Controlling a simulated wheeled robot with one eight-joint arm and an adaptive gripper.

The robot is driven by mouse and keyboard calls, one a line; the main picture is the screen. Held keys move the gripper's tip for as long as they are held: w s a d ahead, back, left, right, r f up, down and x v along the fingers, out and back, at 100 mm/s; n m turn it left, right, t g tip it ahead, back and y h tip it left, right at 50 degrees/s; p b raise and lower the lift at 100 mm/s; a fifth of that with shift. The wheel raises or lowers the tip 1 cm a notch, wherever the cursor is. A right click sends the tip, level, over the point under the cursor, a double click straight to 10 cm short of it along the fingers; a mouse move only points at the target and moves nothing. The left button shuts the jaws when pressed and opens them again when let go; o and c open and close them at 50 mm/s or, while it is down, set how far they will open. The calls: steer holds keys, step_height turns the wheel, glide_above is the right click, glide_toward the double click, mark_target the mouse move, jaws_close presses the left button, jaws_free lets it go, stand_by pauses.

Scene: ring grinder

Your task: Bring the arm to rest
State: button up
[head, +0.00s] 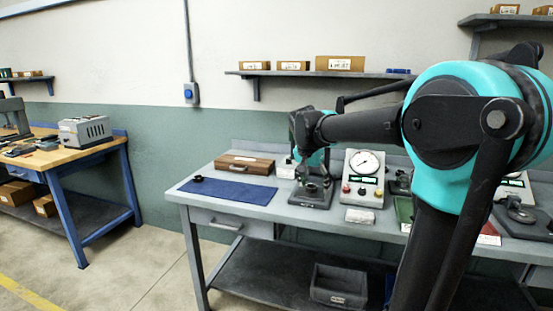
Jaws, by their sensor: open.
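My arm reaches across the right half of the head view, with its end over the grey workbench (245,227). My gripper (311,176) is small here and points down above a dark fixture base (309,198). It is open. Its fingertips blend with the dark fixture, so I cannot tell whether they touch it. I see nothing held between them.
A dial gauge box (363,178) stands just right of the fixture. A blue mat (228,193) with a small dark ring (198,179) and a wooden case (247,164) lie left. A shelf (320,74) hangs above. A grey bin (338,287) sits below.

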steer(key=s+d+f+n+y, duration=0.1)
steer(key=s+d+f+n, duration=0.2)
steer(key=s+f, duration=0.8)
steer(key=s+d+f+n+y, duration=0.1)
steer(key=s+d+f+n, duration=0.2)
steer(key=s+f, duration=0.8)
steer(key=s, duration=0.3)
steer(key=shift+s+d+f+n+t, duration=0.15)
steer(key=shift+d+f+n+t, duration=0.05)
steer(key=shift+f+n+t, duration=0.1)
steer(key=shift+c, duration=0.2)
